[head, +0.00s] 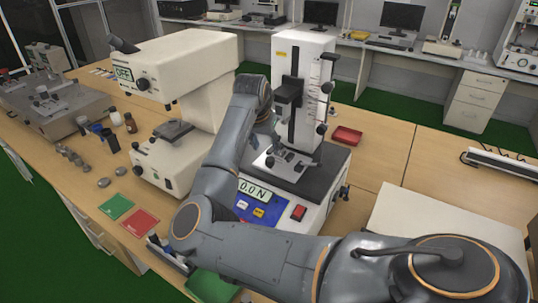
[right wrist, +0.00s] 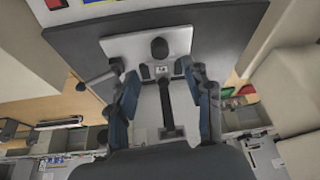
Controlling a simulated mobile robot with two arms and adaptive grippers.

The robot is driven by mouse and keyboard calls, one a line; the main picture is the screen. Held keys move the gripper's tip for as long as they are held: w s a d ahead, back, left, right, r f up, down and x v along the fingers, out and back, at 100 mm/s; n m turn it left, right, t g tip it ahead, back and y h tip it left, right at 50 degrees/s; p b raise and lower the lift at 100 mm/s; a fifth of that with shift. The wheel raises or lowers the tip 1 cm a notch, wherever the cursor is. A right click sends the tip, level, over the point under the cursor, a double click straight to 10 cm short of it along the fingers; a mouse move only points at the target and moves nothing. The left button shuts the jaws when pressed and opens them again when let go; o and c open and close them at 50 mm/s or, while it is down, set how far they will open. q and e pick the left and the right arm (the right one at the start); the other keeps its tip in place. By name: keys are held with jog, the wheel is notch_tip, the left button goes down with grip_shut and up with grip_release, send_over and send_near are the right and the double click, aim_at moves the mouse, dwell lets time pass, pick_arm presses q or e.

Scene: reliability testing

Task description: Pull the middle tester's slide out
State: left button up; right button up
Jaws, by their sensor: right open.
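The force tester (head: 304,110) with the "0.0 N" display stands near the middle of the bench, with a tall white column and a dark base. A light metal plate (head: 290,172) with small fittings lies on its base. In the right wrist view the plate (right wrist: 185,42) carries a dark round knob (right wrist: 159,48), and a dark bar runs from near it. My right gripper (head: 268,145) is over the plate in front of the column. In the wrist view the right gripper (right wrist: 164,98) has its fingers apart, with nothing clearly gripped. My left gripper is not in view.
A white tester (head: 190,60) stands left of the force tester, with a grey metal one (head: 60,105) beyond it. Small bottles and weights lie between. Green (head: 116,206) and red (head: 139,222) mats lie in front. A red tray (head: 347,135) sits on the right.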

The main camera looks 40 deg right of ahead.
aim_at(270, 159)
jog(key=p+x, duration=0.1)
jog(key=x, duration=0.6)
jog(key=shift+w+d+f, duration=0.1)
jog(key=shift+d+f, duration=0.05)
jog(key=shift+f, duration=0.15)
grip_shut()
